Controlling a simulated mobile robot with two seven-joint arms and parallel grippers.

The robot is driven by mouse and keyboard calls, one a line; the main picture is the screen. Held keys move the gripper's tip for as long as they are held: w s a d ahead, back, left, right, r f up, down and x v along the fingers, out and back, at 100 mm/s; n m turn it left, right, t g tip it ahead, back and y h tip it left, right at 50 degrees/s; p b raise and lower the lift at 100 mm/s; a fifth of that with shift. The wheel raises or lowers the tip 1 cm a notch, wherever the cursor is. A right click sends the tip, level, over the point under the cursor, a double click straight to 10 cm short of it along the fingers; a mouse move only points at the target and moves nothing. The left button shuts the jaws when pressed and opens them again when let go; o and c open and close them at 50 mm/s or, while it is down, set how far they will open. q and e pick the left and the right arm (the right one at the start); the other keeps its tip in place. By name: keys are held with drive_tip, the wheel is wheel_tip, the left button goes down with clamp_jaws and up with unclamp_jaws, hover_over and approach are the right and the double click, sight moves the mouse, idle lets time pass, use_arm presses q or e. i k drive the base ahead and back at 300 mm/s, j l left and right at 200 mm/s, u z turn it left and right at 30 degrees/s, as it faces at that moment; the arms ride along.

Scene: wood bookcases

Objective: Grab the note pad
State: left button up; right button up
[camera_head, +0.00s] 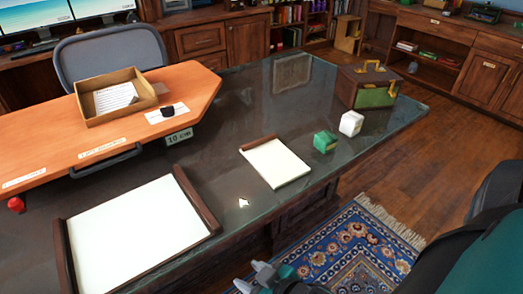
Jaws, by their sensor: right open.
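A small white note pad (278,165) with a brown strip along its far edge lies flat on the dark desk near the front edge. My right gripper (250,276) shows at the bottom of the head view, with its grey fingertips apart and nothing seen between them. It is in front of the desk, below the note pad in the picture and clear of it. Its lower part is cut off by the frame. My left gripper is not in view.
A large white desk pad (135,235) with brown side bars lies to the left. A brown and green box (366,88) stands farther back. An orange board (95,140) carries an open box (114,98).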

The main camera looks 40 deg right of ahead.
sight(279, 166)
drive_tip(key=l, duration=3.35)
drive_tip(key=u, duration=0.4)
drive_tip(key=l+u, duration=0.15)
drive_tip(key=u, duration=0.2)
drive_tip(key=k+u, duration=0.1)
drive_tip(key=u, duration=0.3)
